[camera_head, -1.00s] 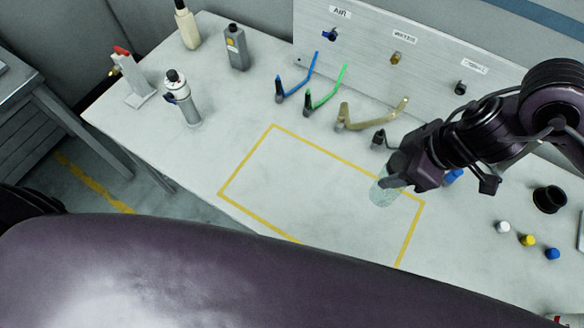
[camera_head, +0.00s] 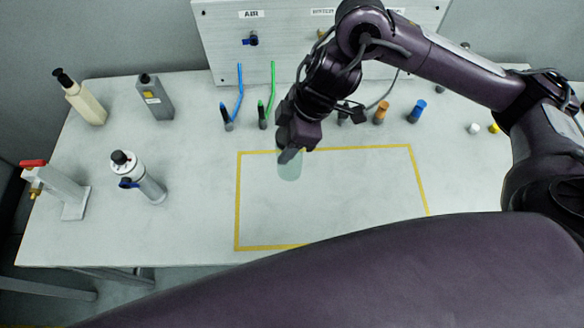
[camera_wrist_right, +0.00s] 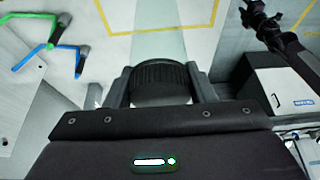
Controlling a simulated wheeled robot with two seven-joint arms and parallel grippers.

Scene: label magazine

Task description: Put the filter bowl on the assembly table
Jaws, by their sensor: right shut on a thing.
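The filter bowl is a clear greenish cup (camera_head: 290,168) with a black ribbed collar, which shows in the right wrist view (camera_wrist_right: 160,80). My right gripper (camera_head: 288,150) is shut on the collar, with one finger on each side. The bowl points down over the back left part of the yellow outline (camera_head: 330,150) on the assembly table (camera_head: 330,205). I cannot tell whether it touches the table. A dark jointed part at the upper right of the right wrist view looks like my left gripper (camera_wrist_right: 254,16); its jaws are unclear.
A grey-white regulator (camera_head: 140,178), a red-topped stand (camera_head: 60,190) and two bottles stand at the left. Blue (camera_head: 239,92) and green (camera_head: 271,92) hoses stand behind the bowl, before the upright panel (camera_head: 290,50). The outline's inside is otherwise clear.

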